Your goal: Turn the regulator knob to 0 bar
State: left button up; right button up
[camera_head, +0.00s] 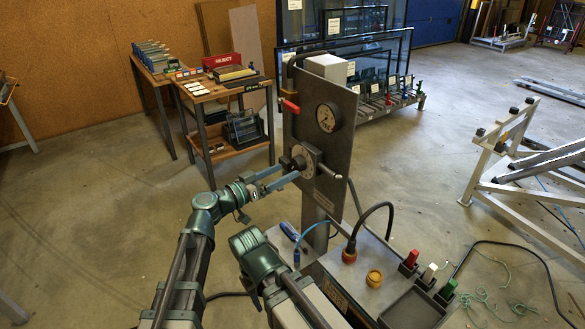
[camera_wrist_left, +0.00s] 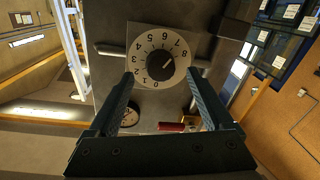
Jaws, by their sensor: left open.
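The regulator knob (camera_head: 298,163) is a dark round knob on a pale numbered dial plate, low on the upright grey panel (camera_head: 335,95). In the left wrist view the black knob (camera_wrist_left: 160,66) sits in the middle of the dial (camera_wrist_left: 160,36), and its white mark points to the upper right, toward the higher numbers. My left gripper (camera_head: 276,177) is open in front of the dial. In the wrist view its fingertips (camera_wrist_left: 160,75) stand on either side of the knob; I cannot tell whether they touch it. My right gripper is not in view.
A round pressure gauge (camera_head: 328,117) is above the dial, and a red-handled lever (camera_head: 290,106) is at the panel's left edge. Below are a yellow knob (camera_head: 374,278), a black cable and a black tray (camera_head: 412,310). A wooden workbench (camera_head: 215,92) stands behind. Floor on the left is clear.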

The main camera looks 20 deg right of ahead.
aim_at(295, 167)
pick_arm(q)
jog(key=shift+x, duration=2)
grip_shut()
